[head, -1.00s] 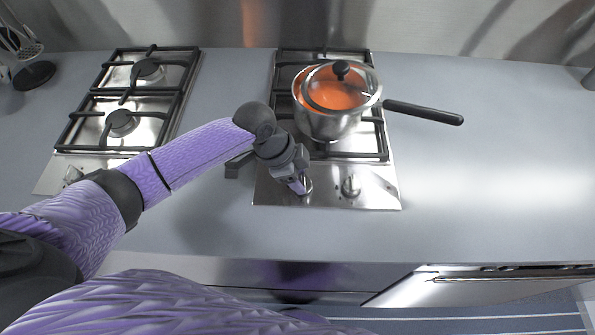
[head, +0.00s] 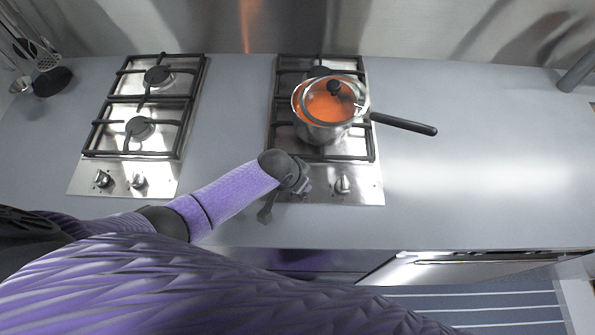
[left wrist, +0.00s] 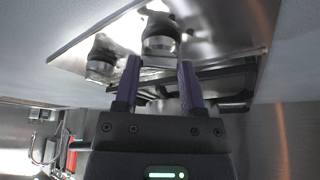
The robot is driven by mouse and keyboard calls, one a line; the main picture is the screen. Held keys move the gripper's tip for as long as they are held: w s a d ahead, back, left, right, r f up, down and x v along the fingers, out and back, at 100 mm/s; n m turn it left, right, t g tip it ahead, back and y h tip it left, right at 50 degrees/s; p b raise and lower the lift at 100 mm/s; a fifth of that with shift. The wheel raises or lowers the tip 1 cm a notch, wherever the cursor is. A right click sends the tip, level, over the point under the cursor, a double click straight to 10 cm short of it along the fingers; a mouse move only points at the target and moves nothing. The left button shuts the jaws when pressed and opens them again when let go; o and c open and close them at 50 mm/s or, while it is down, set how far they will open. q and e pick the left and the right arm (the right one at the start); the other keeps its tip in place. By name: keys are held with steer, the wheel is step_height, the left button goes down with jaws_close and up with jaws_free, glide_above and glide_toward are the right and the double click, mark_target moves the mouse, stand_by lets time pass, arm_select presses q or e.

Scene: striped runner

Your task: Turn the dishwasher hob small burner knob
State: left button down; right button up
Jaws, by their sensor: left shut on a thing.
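The right-hand hob (head: 366,190) has two knobs on its front steel panel. The right knob (head: 343,184) shows clear in the head view. My left gripper (head: 303,191) is over the left knob, which my wrist hides in that view. In the left wrist view my left gripper (left wrist: 160,66) has a finger on each side of a round metal knob (left wrist: 160,38) and is shut on it. The other knob (left wrist: 102,60) stands beside it, untouched. My right gripper is in neither view.
A lidded steel pot (head: 322,130) with orange contents sits on the right hob, its black handle (head: 404,124) pointing right. A second hob (head: 122,180) with two knobs is to the left. An open dishwasher door (head: 440,265) is below the counter. The counter at right is clear.

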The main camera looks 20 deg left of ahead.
arm_select(q)
steer(key=n, duration=0.1)
steer(key=n+y+p, duration=0.1)
steer(key=shift+d+r+n, duration=0.15)
steer(key=shift+d+n, duration=0.05)
steer(key=shift+n, duration=0.1)
steer(key=shift+d+n+t+y+p, duration=0.1)
steer(key=shift+n+t+y+p, duration=0.35)
steer(key=shift+n, duration=0.95)
steer(key=shift+c, duration=0.8)
jaws_free()
steer(key=shift+g, duration=0.25)
